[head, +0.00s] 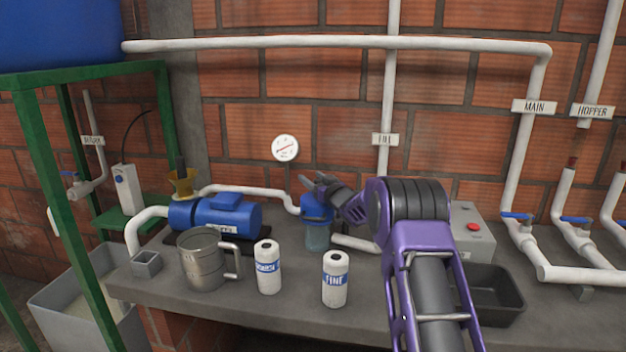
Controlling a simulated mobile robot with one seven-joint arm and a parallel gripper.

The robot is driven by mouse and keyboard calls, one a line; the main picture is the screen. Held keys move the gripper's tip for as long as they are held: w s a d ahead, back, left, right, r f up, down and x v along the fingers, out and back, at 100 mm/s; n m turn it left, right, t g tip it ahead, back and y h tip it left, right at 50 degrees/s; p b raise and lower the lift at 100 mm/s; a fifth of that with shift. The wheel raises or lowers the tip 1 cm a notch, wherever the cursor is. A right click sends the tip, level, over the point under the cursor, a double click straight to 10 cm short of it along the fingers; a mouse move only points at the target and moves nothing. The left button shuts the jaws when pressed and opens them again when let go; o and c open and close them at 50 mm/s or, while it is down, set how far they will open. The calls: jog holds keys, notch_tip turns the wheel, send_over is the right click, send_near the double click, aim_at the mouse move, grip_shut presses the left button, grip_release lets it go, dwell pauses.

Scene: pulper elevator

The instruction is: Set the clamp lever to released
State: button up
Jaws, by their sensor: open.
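My gripper (314,182) is open at the middle of the bench, its dark fingers pointing left and spread just above a blue-capped filter housing (317,238) with a clear bowl. The fingers and wrist cover part of the blue cap, and I cannot tell whether they touch it. I cannot make out a clamp lever for certain; it may be hidden behind the gripper. No object shows between the fingers. My purple and black arm reaches in from the lower right.
A blue pump (228,218), metal jug (203,262), and two white cartridges, one (268,268) beside the one labelled FINE (335,280), stand left and in front. A grey control box (466,225) and black tray (492,297) are right. Blue-handled valves (516,216) sit farther right.

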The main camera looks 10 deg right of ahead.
grip_shut()
dwell(1.3)
